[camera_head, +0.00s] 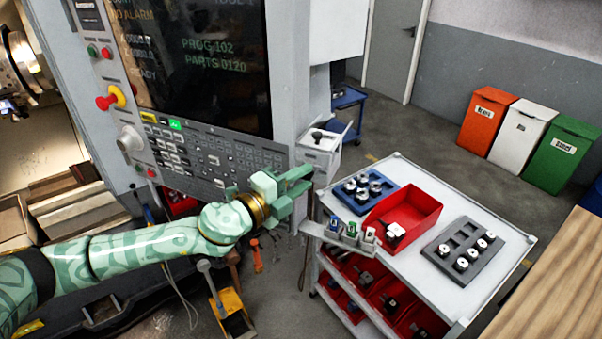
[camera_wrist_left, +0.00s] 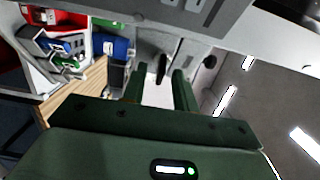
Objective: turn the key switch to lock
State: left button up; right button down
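The machine's control panel (camera_head: 215,165) stands at the upper left, with a dark screen above rows of keys. My left gripper (camera_head: 303,181) is in front of the panel's lower right edge, its fingers pointing right. In the left wrist view its two fingers (camera_wrist_left: 160,80) are apart. A small dark upright piece (camera_wrist_left: 161,68) shows between the fingertips against a grey surface. It may be the key switch, but I cannot tell, nor whether the fingers touch it. I cannot make out the key switch in the head view. My right gripper is not in view.
A red emergency stop (camera_head: 108,101) and a grey dial (camera_head: 130,138) are on the panel's left side. A white cart (camera_head: 440,190) with a red bin (camera_head: 418,210) and part trays stands right of my gripper. Orange, white and green bins stand at the back wall.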

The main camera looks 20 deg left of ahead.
pick_arm(q)
jog(key=shift+w, duration=0.15)
grip_shut()
jog(key=shift+f, duration=0.1)
